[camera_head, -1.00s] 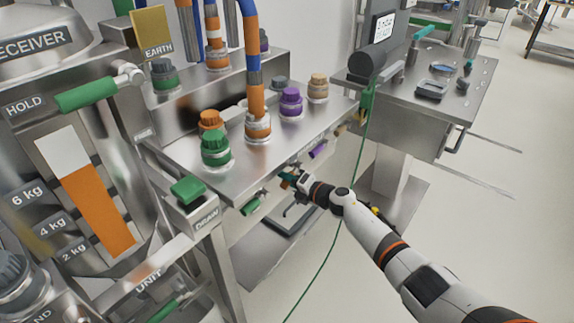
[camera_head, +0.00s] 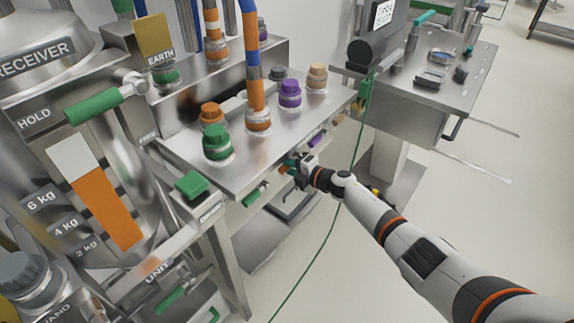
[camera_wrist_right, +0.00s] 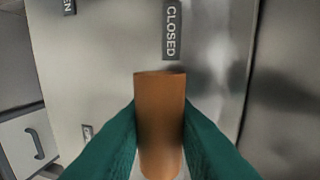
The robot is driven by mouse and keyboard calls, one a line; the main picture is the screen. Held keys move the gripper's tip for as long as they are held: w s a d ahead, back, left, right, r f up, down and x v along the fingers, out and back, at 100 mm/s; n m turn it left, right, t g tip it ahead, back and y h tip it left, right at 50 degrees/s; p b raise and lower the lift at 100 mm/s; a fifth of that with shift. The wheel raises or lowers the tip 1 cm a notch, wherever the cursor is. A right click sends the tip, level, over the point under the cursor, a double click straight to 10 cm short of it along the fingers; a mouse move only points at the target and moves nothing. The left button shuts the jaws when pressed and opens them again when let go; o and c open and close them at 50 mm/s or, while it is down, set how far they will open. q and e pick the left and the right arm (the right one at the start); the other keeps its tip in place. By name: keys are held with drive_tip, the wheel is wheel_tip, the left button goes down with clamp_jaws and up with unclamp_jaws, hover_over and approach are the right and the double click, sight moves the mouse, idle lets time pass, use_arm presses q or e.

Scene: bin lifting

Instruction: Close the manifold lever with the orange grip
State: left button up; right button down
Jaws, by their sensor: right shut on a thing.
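The manifold lever's orange grip (camera_wrist_right: 160,115) stands between the teal fingers of my right gripper (camera_wrist_right: 160,140) in the right wrist view. The fingers press on both its sides. The grip's far end lies just below a CLOSED label (camera_wrist_right: 171,30). In the head view my right gripper (camera_head: 290,164) is at the front edge of the steel manifold (camera_head: 190,150), with a little orange showing beside it. The lever's pivot is hidden. My left gripper is in no view.
A green-grip lever (camera_head: 255,193) and a purple-grip lever (camera_head: 318,138) flank my right gripper along the manifold front. A green cable (camera_head: 330,232) hangs to the right, close to my right arm. A steel table (camera_head: 465,85) stands behind. The floor at lower right is open.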

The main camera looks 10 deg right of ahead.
drive_tip(key=shift+r, duration=0.15)
drive_tip(key=c, duration=1.2)
unclamp_jaws()
drive_tip(key=shift+c, duration=0.2)
drive_tip(key=shift+s+d, duration=0.25)
drive_tip(key=p+v, duration=0.2)
drive_tip(key=v, duration=0.9)
drive_tip(key=shift+s, duration=0.1)
